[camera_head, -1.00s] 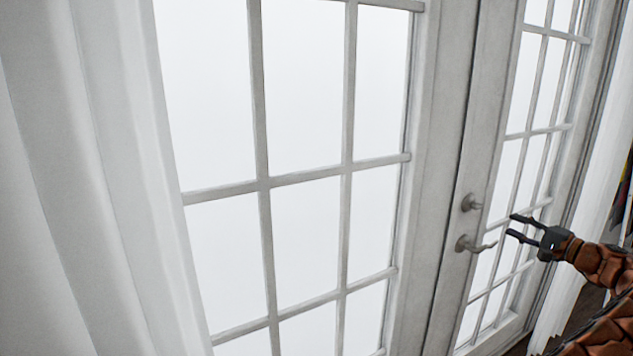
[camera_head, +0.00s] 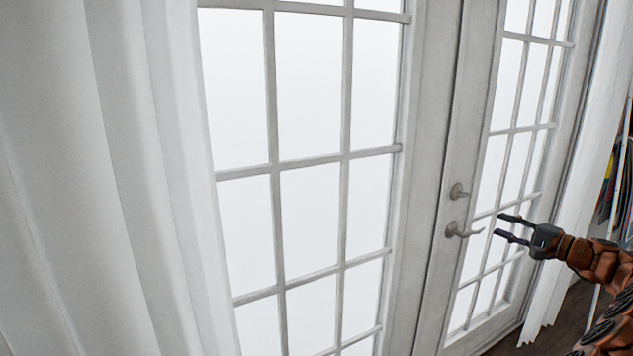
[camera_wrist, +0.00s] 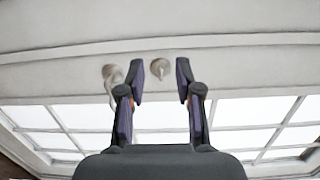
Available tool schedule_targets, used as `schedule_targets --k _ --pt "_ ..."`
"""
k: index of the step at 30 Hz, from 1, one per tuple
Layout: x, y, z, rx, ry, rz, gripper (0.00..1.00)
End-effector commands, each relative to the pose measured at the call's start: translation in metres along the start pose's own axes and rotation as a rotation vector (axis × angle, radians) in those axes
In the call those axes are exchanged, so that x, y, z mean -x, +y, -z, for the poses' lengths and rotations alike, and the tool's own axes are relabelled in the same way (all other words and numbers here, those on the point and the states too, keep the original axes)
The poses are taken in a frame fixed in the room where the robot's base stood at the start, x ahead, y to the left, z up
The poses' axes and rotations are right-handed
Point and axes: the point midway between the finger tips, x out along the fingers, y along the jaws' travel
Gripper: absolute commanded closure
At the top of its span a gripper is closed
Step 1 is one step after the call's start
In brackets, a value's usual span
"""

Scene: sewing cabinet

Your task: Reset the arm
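My gripper (camera_head: 513,229) is at the right of the head view, at the end of my brown arm. Its two fingers are apart, with nothing between them. In the head view it appears just right of the lever door handle (camera_head: 463,230). In the wrist view my gripper (camera_wrist: 159,82) is also open and empty. There the handle (camera_wrist: 111,76) shows beyond the left finger, and the round lock knob (camera_wrist: 160,66) shows beyond the gap between the fingers. I cannot tell the exact distance to the door.
White glazed double doors (camera_head: 425,180) fill the middle and look closed. A white curtain (camera_head: 110,180) hangs at the left and another (camera_head: 575,200) at the right. A strip of dark floor (camera_head: 560,318) shows at lower right. Colourful items (camera_head: 612,180) stand at the right edge.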

Motion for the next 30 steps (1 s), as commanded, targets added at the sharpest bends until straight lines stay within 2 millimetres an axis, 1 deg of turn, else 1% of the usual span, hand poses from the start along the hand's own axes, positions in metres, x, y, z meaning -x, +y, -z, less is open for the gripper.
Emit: schedule_targets --k 1,5,8,11,12,13,17,18,20,21,23,24,28,30 --pt "-0.008 -0.005 -0.01 -0.001 -0.022 -0.004 0.66" --pt "-0.027 -0.015 -0.038 -0.004 -0.08 -0.024 0.66" --pt "-0.047 -0.022 -0.069 -0.009 -0.143 -0.05 0.66" --pt "-0.067 -0.033 -0.112 -0.003 -0.223 -0.088 0.66" --pt "-0.075 -0.035 -0.132 -0.003 -0.259 -0.109 0.66" --pt "-0.081 -0.038 -0.148 0.001 -0.286 -0.124 0.66" --pt "-0.097 -0.044 -0.213 0.021 -0.396 -0.199 0.66" --pt "-0.1 -0.046 -0.233 0.032 -0.428 -0.224 0.66" --pt "-0.102 -0.045 -0.262 0.045 -0.474 -0.263 0.66" --pt "-0.103 -0.045 -0.282 0.056 -0.505 -0.291 0.66" --pt "-0.102 -0.044 -0.31 0.075 -0.548 -0.335 0.66" --pt "-0.1 -0.042 -0.329 0.088 -0.575 -0.365 0.66" --pt "-0.089 -0.034 -0.386 0.139 -0.657 -0.465 0.66" --pt "-0.079 -0.028 -0.414 0.169 -0.697 -0.522 0.66"
